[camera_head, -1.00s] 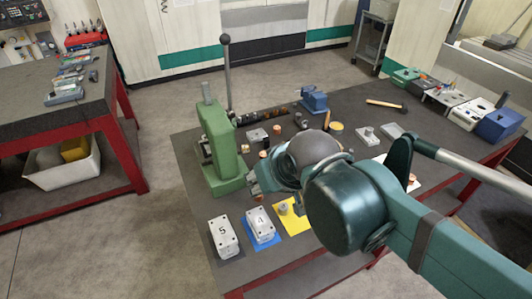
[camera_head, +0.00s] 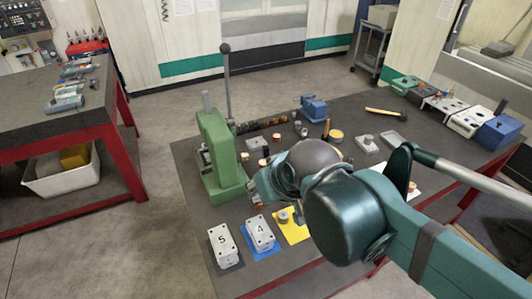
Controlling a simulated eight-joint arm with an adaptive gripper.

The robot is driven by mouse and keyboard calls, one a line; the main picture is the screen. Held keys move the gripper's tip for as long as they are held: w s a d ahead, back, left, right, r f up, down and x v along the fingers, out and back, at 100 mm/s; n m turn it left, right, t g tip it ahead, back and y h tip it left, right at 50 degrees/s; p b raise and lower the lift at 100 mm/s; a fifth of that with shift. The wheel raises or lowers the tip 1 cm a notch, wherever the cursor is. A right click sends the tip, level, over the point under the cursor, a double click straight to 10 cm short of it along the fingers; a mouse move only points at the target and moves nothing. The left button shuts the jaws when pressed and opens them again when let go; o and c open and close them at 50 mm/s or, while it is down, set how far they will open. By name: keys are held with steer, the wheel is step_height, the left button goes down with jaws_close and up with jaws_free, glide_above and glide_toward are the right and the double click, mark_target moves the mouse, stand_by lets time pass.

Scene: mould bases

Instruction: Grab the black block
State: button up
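A light grey block marked 5 (camera_head: 223,245) sits on a black mat (camera_head: 238,266) at the table's front left. A similar block marked 4 (camera_head: 260,232) sits on a blue mat (camera_head: 270,252) to its right. I cannot make out a block that is itself black. My gripper (camera_head: 257,201) is small in view, behind and above block 4 and close to the green press. My arm hides part of it, and its finger opening is unclear. I see nothing clearly held in it.
A green lever press (camera_head: 217,150) stands left of my gripper, its lever tall. A yellow mat (camera_head: 291,231) with a small grey part lies right of block 4. A blue vise (camera_head: 314,107), a hammer (camera_head: 385,112) and several small parts lie farther back. My arm hides the table's right front.

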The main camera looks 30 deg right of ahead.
steer(key=w, duration=0.1)
steer(key=n+g+p, duration=0.3)
steer(key=n+g, duration=0.4)
steer(key=n, duration=0.8)
glide_above(266, 147)
step_height(266, 147, down, 18)
steer(key=shift+s+a+r, duration=0.1)
steer(key=shift+a, duration=0.05)
steer(key=shift+w+d+f+n, duration=0.2)
steer(key=shift+d+f+n, duration=0.1)
steer(key=shift+f, duration=0.25)
